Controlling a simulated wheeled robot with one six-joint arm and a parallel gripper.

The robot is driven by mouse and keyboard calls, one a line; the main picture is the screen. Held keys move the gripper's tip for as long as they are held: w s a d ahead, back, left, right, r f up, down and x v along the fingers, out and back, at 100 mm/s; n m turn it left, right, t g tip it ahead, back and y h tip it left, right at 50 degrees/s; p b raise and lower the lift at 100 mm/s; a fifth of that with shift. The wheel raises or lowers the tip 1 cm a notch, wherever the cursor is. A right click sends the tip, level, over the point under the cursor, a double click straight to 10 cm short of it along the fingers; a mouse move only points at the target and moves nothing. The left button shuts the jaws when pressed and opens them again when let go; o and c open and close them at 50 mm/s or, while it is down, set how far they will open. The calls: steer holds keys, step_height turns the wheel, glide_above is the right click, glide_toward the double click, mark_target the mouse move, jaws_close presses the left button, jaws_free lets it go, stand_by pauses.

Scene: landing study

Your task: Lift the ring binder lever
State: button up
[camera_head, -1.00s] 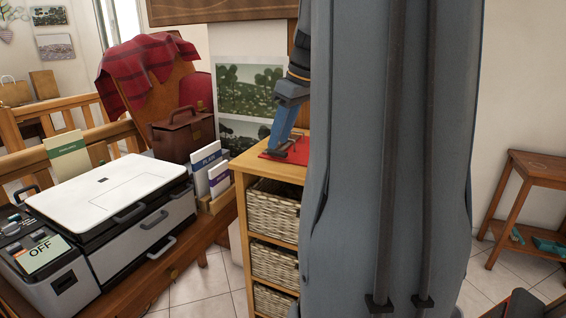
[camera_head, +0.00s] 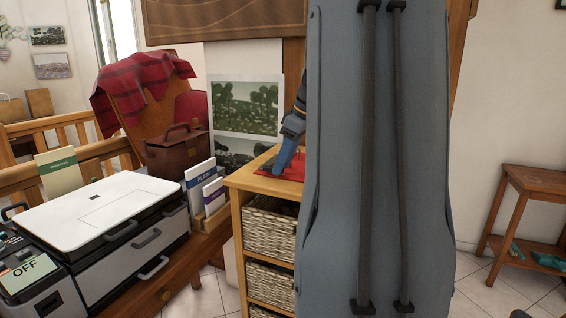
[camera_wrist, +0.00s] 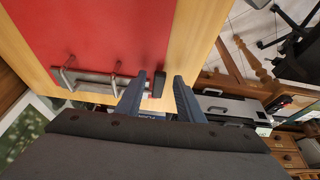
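A red ring binder lies open on the wooden cabinet top; its red sheet (camera_wrist: 100,30) fills the upper left of the wrist view. It shows as a small red patch in the head view (camera_head: 293,170), partly hidden by my arm. The metal ring mechanism (camera_wrist: 85,77) has two raised rings. The dark lever (camera_wrist: 158,84) stands at the mechanism's right end in the wrist view. My gripper (camera_wrist: 160,79) is open, one blue finger on each side of the lever. I cannot tell whether either finger touches it. In the head view my gripper (camera_head: 283,160) points down at the binder.
The wooden cabinet (camera_head: 236,215) holds wicker baskets (camera_head: 270,228). A white printer (camera_head: 105,205), upright booklets (camera_head: 203,185) and a brown bag (camera_head: 176,150) stand to the left. A wooden side table (camera_head: 535,185) stands at the right. My grey arm blocks the middle.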

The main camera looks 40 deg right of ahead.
jaws_close()
